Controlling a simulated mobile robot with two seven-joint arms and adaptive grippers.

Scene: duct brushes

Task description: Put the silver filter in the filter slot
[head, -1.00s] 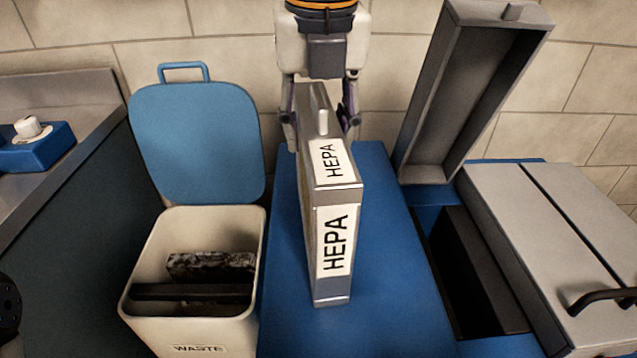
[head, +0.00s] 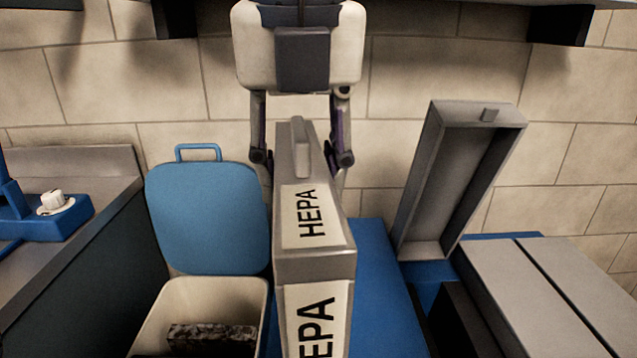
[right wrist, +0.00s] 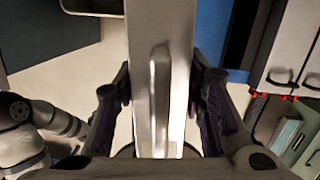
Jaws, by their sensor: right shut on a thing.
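The silver filter (head: 315,264) is a tall, flat box with white HEPA labels and a raised handle on top. My right gripper (head: 303,158) is shut on it near the handle and holds it upright above the blue cabinet top. In the right wrist view the filter (right wrist: 161,40) runs between the two fingers of the gripper (right wrist: 160,82). The filter slot (head: 456,325) is a dark opening at the right, partly cut off by the bottom edge. A grey lid (head: 418,190) stands raised behind it. My left gripper is not in view.
A cream waste bin (head: 155,318) with its blue lid (head: 207,220) raised stands left of the filter, with a dark used block (head: 212,335) in it. Grey covers (head: 520,290) lie right of the slot. The blue top (head: 375,290) is bare beside the filter.

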